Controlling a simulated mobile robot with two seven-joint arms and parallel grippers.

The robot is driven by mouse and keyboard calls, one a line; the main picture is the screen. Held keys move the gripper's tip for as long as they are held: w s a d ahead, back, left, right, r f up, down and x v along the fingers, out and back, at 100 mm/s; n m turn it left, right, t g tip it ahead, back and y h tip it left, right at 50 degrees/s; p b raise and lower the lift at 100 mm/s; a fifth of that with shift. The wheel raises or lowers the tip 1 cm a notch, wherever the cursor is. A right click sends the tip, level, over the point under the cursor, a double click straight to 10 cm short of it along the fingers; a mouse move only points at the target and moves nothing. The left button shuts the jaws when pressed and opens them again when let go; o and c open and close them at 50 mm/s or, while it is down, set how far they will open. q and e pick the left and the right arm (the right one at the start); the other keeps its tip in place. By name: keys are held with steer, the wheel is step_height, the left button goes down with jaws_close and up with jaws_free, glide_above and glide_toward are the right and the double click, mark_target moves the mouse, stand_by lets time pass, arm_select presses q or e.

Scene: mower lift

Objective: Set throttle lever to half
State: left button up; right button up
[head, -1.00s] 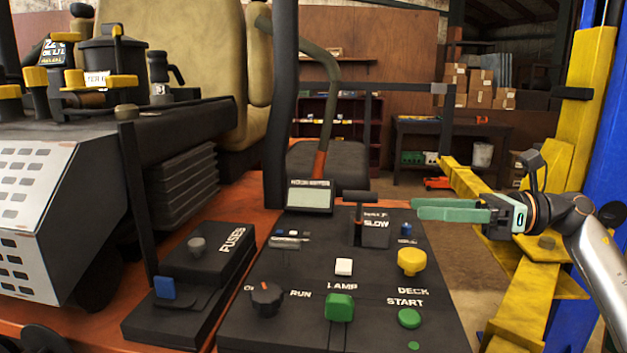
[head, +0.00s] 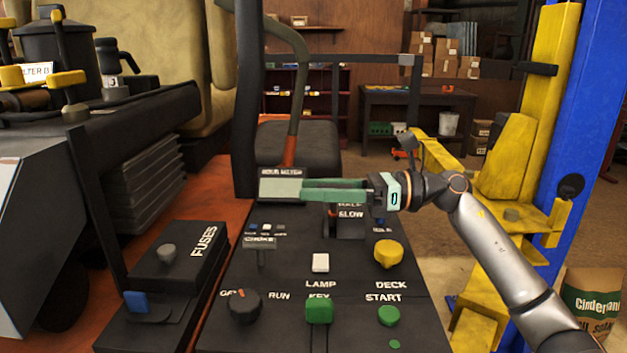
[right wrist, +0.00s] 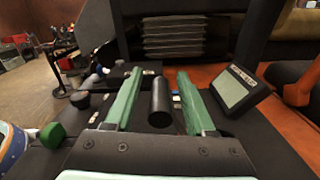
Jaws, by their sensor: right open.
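The throttle lever's black cylindrical handle (right wrist: 159,103) shows in the right wrist view between the two green fingers of my right gripper (right wrist: 161,100). The gripper is open, with a visible gap on each side of the handle. In the head view my right gripper (head: 335,190) reaches in from the right over the control panel (head: 285,262), and its fingers hide most of the lever. The throttle plate marked SLOW (head: 350,218) shows just below the fingers. My left gripper is not in view.
A small display (head: 281,185) stands close to the fingertips. A choke lever (head: 260,243), white lamp button (head: 320,263), yellow deck knob (head: 388,254), green key (head: 319,310) and green start button (head: 388,316) are on the panel. A yellow and blue lift post (head: 577,110) stands right.

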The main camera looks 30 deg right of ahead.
steer(key=shift+w+a, duration=0.25)
steer(key=shift+a, duration=0.2)
steer(key=shift+c, duration=0.2)
jaws_close()
stand_by(1.0)
